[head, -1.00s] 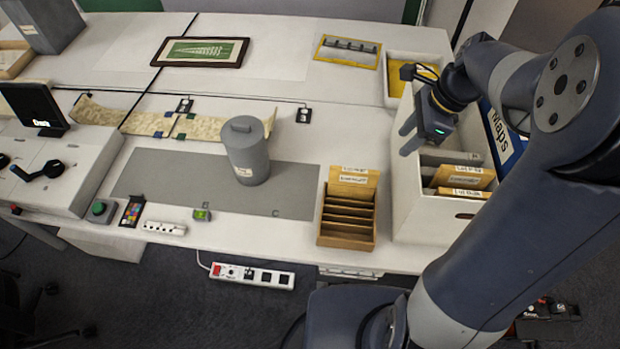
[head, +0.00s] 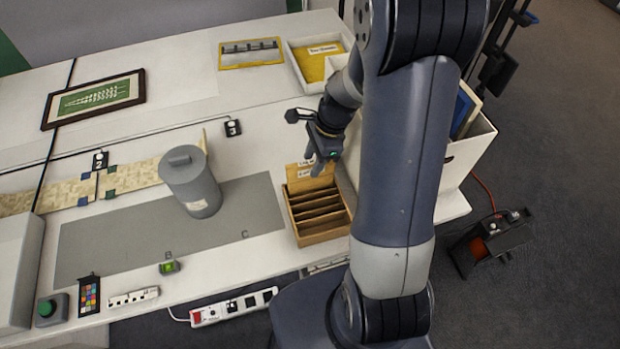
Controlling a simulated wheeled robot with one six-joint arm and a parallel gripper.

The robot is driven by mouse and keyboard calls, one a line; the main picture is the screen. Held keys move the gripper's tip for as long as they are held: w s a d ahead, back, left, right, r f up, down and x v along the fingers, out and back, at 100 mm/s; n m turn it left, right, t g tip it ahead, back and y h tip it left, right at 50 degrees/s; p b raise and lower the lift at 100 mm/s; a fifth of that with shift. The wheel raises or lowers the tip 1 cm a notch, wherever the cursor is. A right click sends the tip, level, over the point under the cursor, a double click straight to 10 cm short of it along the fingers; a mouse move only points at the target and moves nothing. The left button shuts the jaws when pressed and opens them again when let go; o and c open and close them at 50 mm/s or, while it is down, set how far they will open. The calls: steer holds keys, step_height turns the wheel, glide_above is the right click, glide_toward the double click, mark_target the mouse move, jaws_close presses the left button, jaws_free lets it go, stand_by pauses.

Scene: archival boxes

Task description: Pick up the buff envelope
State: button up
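Buff, labelled envelopes or cards (head: 318,181) stand at the back of an open wooden sorter (head: 322,236) on the bench. I cannot tell for certain which is the task's buff envelope. A yellow-buff flat item with a white label (head: 318,62) also lies in the white tray at the back. My gripper (head: 316,169) points down just above the back of the sorter, in front of the labelled pieces' upper edges. The gap between its fingers is too small to read, and contact is unclear.
A grey lidded canister (head: 192,184) stands left of the sorter on a grey mat (head: 120,240). A white box (head: 466,155) is right, partly hidden by my arm. A framed green picture (head: 95,98) lies at the back left.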

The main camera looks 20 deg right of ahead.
mark_target(308, 172)
steer(key=shift+x, duration=2.2)
steer(key=shift+f, duration=0.2)
steer(key=shift+c, duration=0.2)
jaws_close()
